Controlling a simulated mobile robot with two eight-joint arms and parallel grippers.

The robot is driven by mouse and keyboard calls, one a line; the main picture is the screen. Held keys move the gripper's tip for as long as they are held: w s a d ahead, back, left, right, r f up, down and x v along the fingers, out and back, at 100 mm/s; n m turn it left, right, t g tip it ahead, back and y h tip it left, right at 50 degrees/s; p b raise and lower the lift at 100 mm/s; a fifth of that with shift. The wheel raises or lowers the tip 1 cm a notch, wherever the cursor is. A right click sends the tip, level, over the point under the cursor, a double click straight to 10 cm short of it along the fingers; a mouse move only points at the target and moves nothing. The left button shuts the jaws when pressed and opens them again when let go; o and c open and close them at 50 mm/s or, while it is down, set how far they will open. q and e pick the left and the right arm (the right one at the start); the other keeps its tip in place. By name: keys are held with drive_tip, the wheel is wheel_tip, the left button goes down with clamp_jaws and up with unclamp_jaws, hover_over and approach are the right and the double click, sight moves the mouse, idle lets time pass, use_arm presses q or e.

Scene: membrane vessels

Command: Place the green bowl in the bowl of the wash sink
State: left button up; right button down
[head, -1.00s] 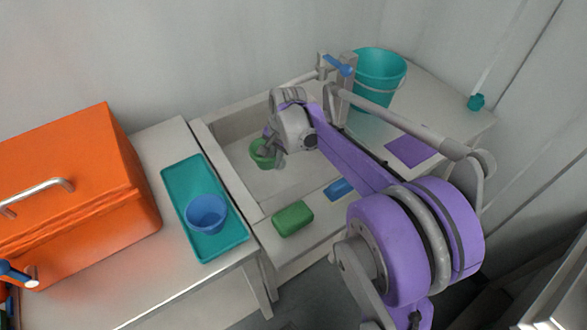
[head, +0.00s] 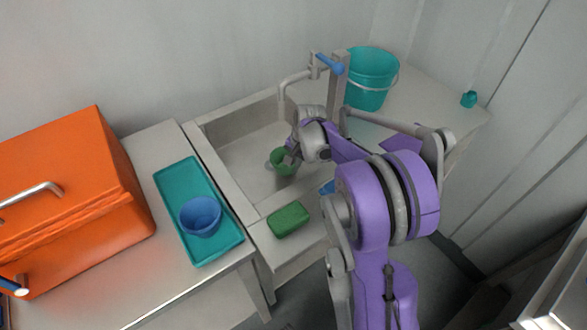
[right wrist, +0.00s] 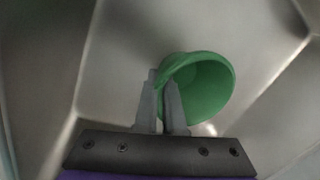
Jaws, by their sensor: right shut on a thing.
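The green bowl (head: 284,163) is inside the bowl of the wash sink (head: 236,160), a grey basin in the counter. My right gripper (head: 291,150) is shut on the bowl's rim. In the right wrist view the two fingers (right wrist: 168,98) pinch the near left edge of the green bowl (right wrist: 205,88), whose open side shows. The sink's metal floor and walls (right wrist: 115,60) surround it there. Whether the bowl touches the sink floor I cannot tell. My left gripper is not in view.
A tap (head: 300,80) with a blue lever stands behind the sink, near my right arm. A teal bucket (head: 370,80) is at the back right. A green block (head: 289,220) lies on the sink's front ledge. A teal tray (head: 215,245) with a blue bowl (head: 200,215) and an orange box (head: 70,190) are left.

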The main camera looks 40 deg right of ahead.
drive_tip(key=shift+f, duration=0.65)
drive_tip(key=shift+f, duration=0.1)
drive_tip(key=c, duration=1)
unclamp_jaws()
drive_tip(key=shift+r, duration=0.3)
drive_tip(key=p+v, duration=0.1)
drive_tip(key=v, duration=1)
drive_tip(key=shift+r, duration=0.4)
